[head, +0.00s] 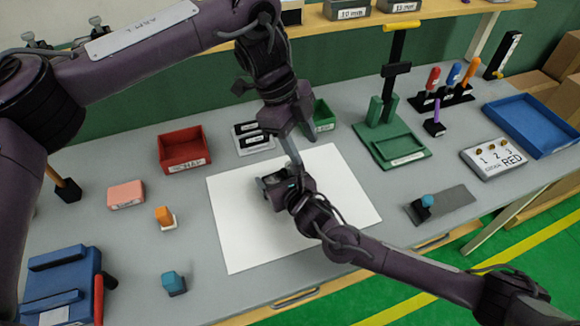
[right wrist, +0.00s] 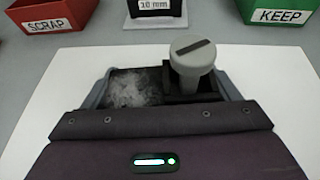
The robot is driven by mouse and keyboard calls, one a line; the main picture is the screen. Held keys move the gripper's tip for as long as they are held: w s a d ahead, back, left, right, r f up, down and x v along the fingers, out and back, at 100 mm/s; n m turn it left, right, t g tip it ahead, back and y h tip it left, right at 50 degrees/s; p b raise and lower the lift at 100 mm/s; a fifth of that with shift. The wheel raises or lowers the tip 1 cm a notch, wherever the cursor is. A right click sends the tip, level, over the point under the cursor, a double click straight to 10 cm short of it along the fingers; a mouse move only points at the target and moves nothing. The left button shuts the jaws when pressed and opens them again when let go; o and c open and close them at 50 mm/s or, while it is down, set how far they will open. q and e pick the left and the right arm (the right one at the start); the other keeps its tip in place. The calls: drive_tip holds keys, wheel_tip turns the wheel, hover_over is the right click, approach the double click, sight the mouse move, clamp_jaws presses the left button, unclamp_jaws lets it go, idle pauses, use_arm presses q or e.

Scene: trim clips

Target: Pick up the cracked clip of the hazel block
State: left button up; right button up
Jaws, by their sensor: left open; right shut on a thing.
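My right gripper (head: 272,188) is low over the white sheet (head: 335,200) and shut on a dark piece (right wrist: 135,88). In the right wrist view the piece has a cloudy grey patch on its left and a grey slotted round head (right wrist: 192,55) standing at its right. I cannot tell whether this is a clip or part of the hazel block, and no crack can be made out. My left gripper (head: 297,150) is open above and right of the right one, over the sheet's far edge. No block is clearly hazel in these views.
Behind the sheet are a red SCRAP bin (head: 183,150), gauge blocks (head: 253,143) and a green KEEP bin (head: 323,116). A green press (head: 395,146), a numbered panel (head: 495,157) and a blue tray (head: 530,124) stand right. Small orange (head: 164,215) and teal (head: 173,282) pieces lie left.

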use_arm(q)
drive_tip(key=w+a+m+t+y, duration=0.2)
drive_tip(key=w+y, duration=0.2)
drive_tip(key=w, duration=0.2)
drive_tip(key=f, duration=0.7)
drive_tip(key=s+f, duration=0.1)
drive_tip(key=f, duration=0.3)
drive_tip(key=shift+s, duration=0.1)
drive_tip(key=shift+f, duration=0.3)
drive_tip(key=c, duration=1)
